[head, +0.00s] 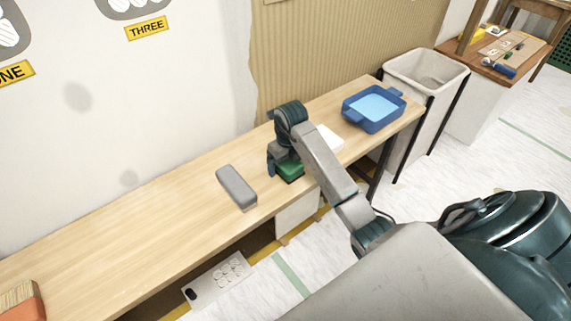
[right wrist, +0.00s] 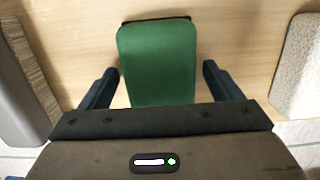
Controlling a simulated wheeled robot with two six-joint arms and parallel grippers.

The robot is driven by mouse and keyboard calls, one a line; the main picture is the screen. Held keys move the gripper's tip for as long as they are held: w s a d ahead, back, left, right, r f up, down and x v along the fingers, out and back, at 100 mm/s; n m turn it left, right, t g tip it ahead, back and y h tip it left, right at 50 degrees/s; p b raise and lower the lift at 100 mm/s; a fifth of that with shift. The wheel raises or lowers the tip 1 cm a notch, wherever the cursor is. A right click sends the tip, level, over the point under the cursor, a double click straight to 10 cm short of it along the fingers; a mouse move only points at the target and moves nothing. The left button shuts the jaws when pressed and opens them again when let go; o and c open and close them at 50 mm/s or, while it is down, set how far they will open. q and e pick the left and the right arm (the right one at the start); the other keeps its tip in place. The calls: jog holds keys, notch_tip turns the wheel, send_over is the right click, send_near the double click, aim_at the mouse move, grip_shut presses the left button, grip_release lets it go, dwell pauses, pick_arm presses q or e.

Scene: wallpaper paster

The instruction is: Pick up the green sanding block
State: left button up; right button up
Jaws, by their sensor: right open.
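The green sanding block (head: 291,171) lies on the wooden table, partly hidden by my right arm in the head view. In the right wrist view the green block (right wrist: 157,62) sits between the two dark fingers, with a gap on each side. My right gripper (right wrist: 160,85) is open around it and points down at the table; it also shows in the head view (head: 280,168). My left gripper is in neither view.
A grey block (head: 236,186) lies left of my right gripper. A white block (head: 328,138) lies to its right, and a blue tray (head: 373,108) stands farther right on the table (head: 130,220). A brush (head: 22,301) lies at the near left. A bin (head: 425,75) stands beyond the table's end.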

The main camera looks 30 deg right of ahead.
jog(key=c, duration=1.1)
notch_tip(320, 180, up, 9)
jog(key=shift+r+p, duration=0.15)
jog(key=shift+p, duration=0.85)
jog(key=shift+c, duration=0.2)
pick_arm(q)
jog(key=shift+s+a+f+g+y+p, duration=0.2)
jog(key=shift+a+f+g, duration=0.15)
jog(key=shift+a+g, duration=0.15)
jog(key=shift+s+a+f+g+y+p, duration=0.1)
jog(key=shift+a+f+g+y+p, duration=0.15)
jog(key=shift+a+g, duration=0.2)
pick_arm(e)
jog(key=shift+r, duration=0.4)
